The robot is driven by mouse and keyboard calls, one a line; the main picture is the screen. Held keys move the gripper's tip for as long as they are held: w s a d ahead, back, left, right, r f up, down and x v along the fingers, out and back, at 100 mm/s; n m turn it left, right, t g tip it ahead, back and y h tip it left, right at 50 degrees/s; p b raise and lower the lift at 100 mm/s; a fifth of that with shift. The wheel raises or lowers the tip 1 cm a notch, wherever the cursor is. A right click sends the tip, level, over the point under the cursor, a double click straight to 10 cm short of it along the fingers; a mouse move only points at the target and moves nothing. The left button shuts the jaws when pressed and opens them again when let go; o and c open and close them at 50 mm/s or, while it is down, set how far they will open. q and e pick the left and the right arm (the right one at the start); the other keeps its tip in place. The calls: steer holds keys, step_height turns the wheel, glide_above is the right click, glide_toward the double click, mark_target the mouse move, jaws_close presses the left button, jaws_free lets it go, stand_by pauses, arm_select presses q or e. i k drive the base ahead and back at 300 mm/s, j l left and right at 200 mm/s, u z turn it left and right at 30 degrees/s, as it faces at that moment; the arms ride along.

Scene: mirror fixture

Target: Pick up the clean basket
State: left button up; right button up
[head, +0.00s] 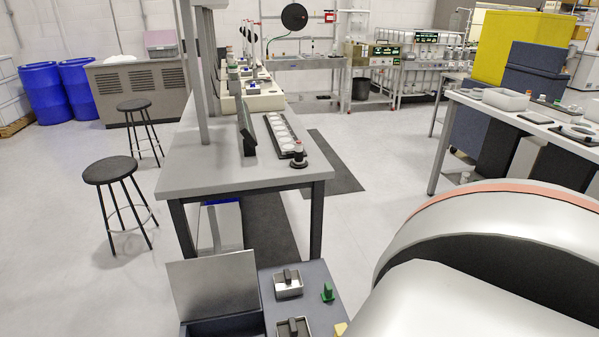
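Two small metal baskets with dark handles sit on a blue-grey unit (261,276) at the bottom of the head view. One basket (288,291) shows whole. The other basket (284,334) is nearer and cut off by the bottom edge. I cannot tell from their looks which one is clean. A flat metal lid (213,283) stands raised over a dark opening at the left of the unit. Neither gripper is in view. A large white rounded part of my own arm fills the lower right.
A green knob (327,291) and a yellow part (340,329) are right of the baskets. A grey workbench (230,183) with a dark tray of white discs (284,134) stands beyond. Black stools (109,171) stand left. A white-topped table (500,106) stands right. Open floor lies between benches.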

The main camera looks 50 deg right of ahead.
mark_target(287, 283)
steer(key=k+l, duration=0.1)
steer(key=l, duration=0.5)
steer(key=k+l, duration=0.1)
steer(key=l, duration=0.45)
steer(key=k+l, duration=0.1)
steer(key=l, duration=0.5)
steer(key=k+l, duration=0.1)
steer(key=l, duration=0.5)
steer(key=k+l, duration=0.1)
steer(key=l, duration=0.45)
